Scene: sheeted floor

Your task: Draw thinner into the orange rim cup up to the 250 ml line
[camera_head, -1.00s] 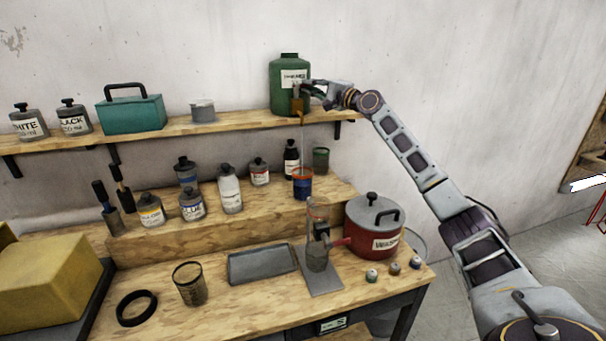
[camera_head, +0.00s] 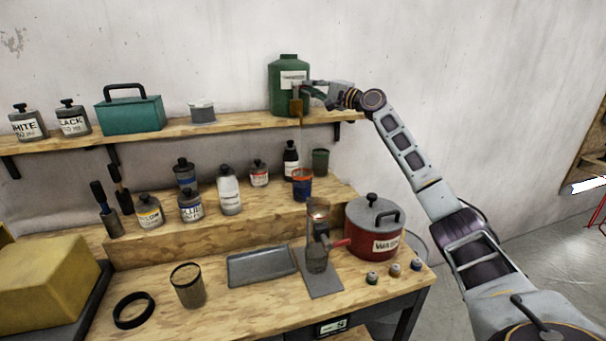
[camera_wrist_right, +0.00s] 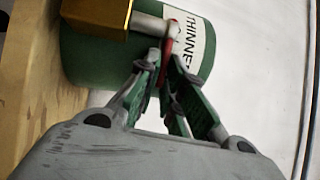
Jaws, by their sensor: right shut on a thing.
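The green thinner can (camera_head: 289,68) stands on the upper shelf with a brass tap (camera_head: 296,106) at its front. The cup with the orange rim (camera_head: 302,184) stands upright on the riser below the tap. Its liquid level against the lines is too small to read. My right gripper (camera_head: 311,87) is at the tap. In the right wrist view my right gripper (camera_wrist_right: 166,68) is shut on the red tap lever (camera_wrist_right: 168,47), beside the brass body and the THINNER label. No clear stream shows between tap and cup. My left gripper is out of view.
A dark bottle (camera_head: 291,160) and a dark green cup (camera_head: 320,161) stand close to the orange rim cup. The shelf left of the can has free room.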

